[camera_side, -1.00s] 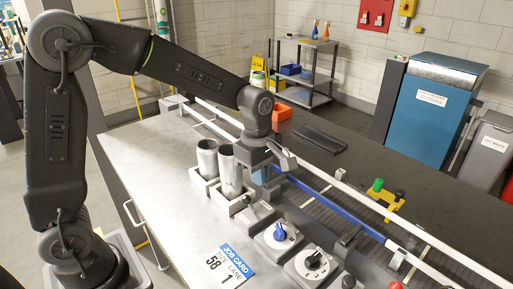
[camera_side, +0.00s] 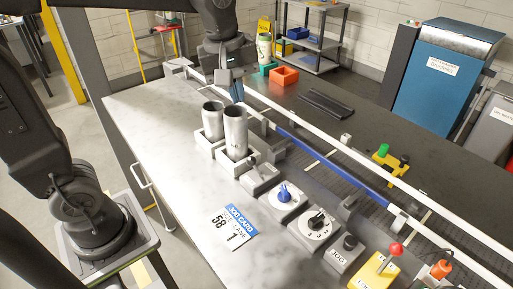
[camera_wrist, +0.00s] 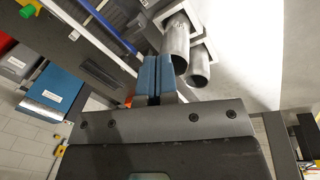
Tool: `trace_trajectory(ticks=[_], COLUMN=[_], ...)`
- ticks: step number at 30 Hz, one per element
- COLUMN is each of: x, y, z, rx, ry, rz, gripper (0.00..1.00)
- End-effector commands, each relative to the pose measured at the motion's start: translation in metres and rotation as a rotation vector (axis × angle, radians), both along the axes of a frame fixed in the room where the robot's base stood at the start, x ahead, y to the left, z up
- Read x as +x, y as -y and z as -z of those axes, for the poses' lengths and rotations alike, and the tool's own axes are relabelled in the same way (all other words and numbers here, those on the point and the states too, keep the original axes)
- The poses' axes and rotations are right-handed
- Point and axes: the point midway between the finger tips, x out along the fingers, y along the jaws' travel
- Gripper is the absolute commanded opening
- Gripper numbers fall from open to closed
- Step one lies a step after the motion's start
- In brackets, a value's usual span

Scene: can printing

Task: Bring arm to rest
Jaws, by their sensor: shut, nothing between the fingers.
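My gripper (camera_side: 236,90) is above the far end of the bench, pointing down, behind and above two metal cans. Its blue fingers are together and empty; they also show in the wrist view (camera_wrist: 157,78). The taller can (camera_side: 235,133) and the shorter can (camera_side: 213,122) stand upright in white square holders. Both cans also show in the wrist view, past the fingers, apart from them as far as I can tell.
A conveyor with white rails and a blue strip (camera_side: 322,158) runs along the bench. A blue knob (camera_side: 284,193), a black knob (camera_side: 316,221) and a red-topped lever (camera_side: 395,249) line the front. A job card (camera_side: 232,226) lies flat. An orange bin (camera_side: 284,76) sits behind.

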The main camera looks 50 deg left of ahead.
Motion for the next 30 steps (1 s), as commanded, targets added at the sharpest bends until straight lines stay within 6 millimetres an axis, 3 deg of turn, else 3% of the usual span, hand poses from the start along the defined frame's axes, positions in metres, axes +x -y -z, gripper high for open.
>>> trace_trajectory(ticks=[1, 6, 12, 18, 30], x=[-0.019, -0.068, -0.107, -0.120, -0.120], y=[-0.003, -0.010, -0.014, -0.016, -0.016], z=[-0.002, 0.008, 0.027, 0.037, 0.037], rx=[0.027, 0.158, 0.318, 0.396, 0.399], ry=[0.048, 0.183, 0.283, 0.314, 0.313], rz=[0.119, 0.536, 0.903, 1.052, 1.061], gripper=[0.00, 0.00, 0.00, 0.00, 0.00])
